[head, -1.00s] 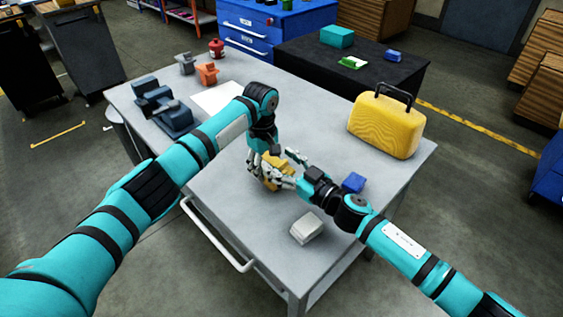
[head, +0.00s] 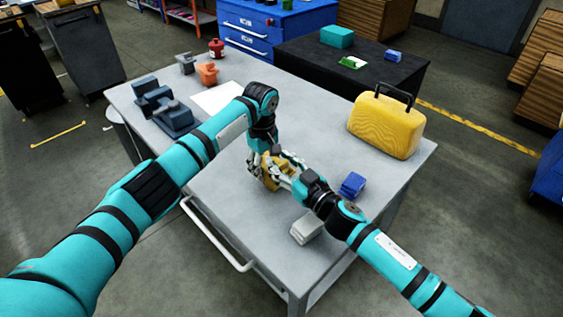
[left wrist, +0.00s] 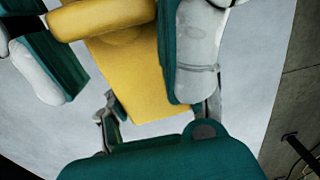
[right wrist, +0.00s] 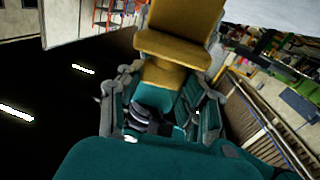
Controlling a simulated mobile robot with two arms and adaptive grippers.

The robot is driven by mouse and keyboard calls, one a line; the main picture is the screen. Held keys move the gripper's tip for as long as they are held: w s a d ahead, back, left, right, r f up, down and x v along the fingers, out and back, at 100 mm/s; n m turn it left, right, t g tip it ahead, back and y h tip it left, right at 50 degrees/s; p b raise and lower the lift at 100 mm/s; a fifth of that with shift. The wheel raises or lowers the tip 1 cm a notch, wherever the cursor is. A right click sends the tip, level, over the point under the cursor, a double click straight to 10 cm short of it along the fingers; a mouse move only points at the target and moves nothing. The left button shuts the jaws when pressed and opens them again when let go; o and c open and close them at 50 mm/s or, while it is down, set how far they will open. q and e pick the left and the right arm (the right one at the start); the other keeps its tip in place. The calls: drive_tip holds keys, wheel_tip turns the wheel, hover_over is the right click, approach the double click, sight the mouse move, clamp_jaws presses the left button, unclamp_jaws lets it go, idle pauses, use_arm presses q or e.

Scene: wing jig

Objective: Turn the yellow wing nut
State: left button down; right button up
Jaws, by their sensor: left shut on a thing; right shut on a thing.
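The yellow wing nut (head: 269,181) is above the table's middle, between my two grippers and partly hidden by their fingers. My left gripper (head: 258,170) comes down from above and is shut on it. In the left wrist view its yellow body (left wrist: 130,75) fills the space between the fingers. My right gripper (head: 284,170) reaches in from the right and is shut on the same piece. In the right wrist view a stepped, darker yellow part (right wrist: 180,25) sits at the fingertips. Any thread or stud is hidden.
The grey table (head: 225,190) holds a blue block (head: 353,185) and a pale grey block (head: 306,229) close to my right arm. A yellow case (head: 385,128) stands at right. Dark blue fixtures (head: 163,107), orange (head: 207,73) and grey (head: 186,64) parts are at back left.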

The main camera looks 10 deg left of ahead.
drive_tip(key=o, duration=1.2)
drive_tip(key=shift+o, duration=0.2)
drive_tip(key=v, duration=1.2)
drive_tip(key=shift+r, duration=0.1)
